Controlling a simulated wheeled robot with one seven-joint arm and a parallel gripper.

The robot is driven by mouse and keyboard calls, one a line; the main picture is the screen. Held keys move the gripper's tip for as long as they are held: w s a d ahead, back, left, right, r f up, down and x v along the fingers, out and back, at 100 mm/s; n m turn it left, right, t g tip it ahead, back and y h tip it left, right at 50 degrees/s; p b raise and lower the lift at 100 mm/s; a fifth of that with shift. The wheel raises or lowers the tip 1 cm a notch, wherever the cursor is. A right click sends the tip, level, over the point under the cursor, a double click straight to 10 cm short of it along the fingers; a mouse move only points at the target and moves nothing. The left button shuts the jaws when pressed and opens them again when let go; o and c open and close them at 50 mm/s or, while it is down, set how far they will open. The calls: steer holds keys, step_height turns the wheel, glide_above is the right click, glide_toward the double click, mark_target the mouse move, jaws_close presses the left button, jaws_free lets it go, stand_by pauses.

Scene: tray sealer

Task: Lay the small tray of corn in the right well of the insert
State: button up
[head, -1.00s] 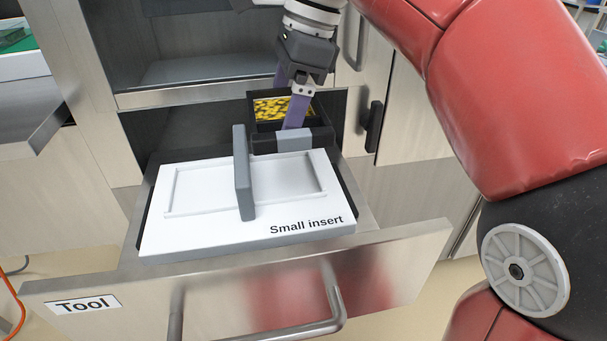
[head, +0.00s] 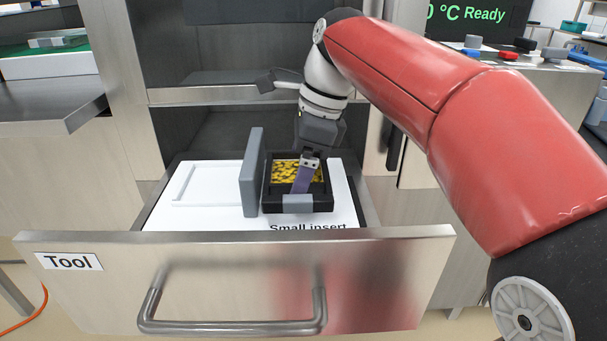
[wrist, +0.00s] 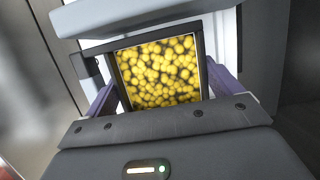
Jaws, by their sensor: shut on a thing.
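The left well shows empty. My gripper (head: 304,184) is shut on the tray, with its purple fingers at opposite sides. The wrist view shows the corn tray (wrist: 207,50) between both fingers of my gripper (wrist: 160,88).
The insert lies in an open drawer whose steel front (head: 230,265) is labelled Tool and has a bar handle (head: 235,326). A steel side counter (head: 45,105) stands at left. The machine cavity is behind the drawer.

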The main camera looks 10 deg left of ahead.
steer(key=shift+f, duration=0.1)
steer(key=o, duration=0.9)
steer(key=shift+c, duration=0.2)
steer(key=p+v, duration=0.4)
steer(key=v, duration=0.8)
steer(key=shift+r, duration=0.25)
